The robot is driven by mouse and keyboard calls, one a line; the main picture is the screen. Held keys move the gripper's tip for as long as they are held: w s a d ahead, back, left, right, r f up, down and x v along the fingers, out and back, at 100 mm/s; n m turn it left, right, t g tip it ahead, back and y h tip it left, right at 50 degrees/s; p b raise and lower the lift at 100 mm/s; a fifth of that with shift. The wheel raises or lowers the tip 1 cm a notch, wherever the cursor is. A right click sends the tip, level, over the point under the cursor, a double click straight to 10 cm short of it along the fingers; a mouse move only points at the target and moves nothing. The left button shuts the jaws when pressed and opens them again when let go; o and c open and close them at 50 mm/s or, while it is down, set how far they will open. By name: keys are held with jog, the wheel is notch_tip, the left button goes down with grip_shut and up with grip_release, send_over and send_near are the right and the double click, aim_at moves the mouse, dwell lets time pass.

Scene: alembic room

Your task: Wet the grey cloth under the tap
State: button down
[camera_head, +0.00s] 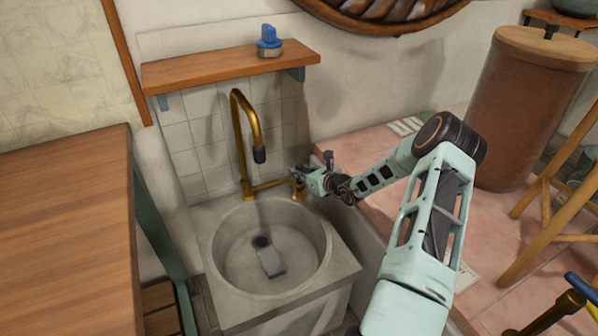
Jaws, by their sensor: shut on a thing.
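The grey cloth (271,263) lies flat in the round basin of the stone sink (233,303), beside the dark drain. The brass tap (241,125) stands at the back of the sink. Its curved spout ends in a dark tip above the basin, behind the cloth in the picture. My gripper (298,174) is at the right end of the tap's low side pipe, shut on the tap handle there, which its fingers mostly hide. I cannot tell whether water is running or whether the cloth is wet.
A wooden shelf (205,71) with a blue-topped object (268,41) hangs above the tap. A wooden table (66,235) stands left of the sink. A pink tiled ledge (385,214) and a large brown container (520,110) are on the right.

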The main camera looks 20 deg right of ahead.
jog(key=shift+s+f+t+b, duration=0.3)
jog(key=shift+t+b, duration=0.2)
jog(key=shift+b, duration=0.15)
jog(key=shift+s+t+b, duration=0.3)
jog(key=shift+t+b, duration=0.2)
jog(key=shift+s+r+t+y, duration=0.15)
jog(key=shift+r+t+y, duration=0.05)
jog(key=shift+t+y, duration=0.1)
jog(key=c, duration=1.8)
grip_release()
jog(key=v, duration=1.2)
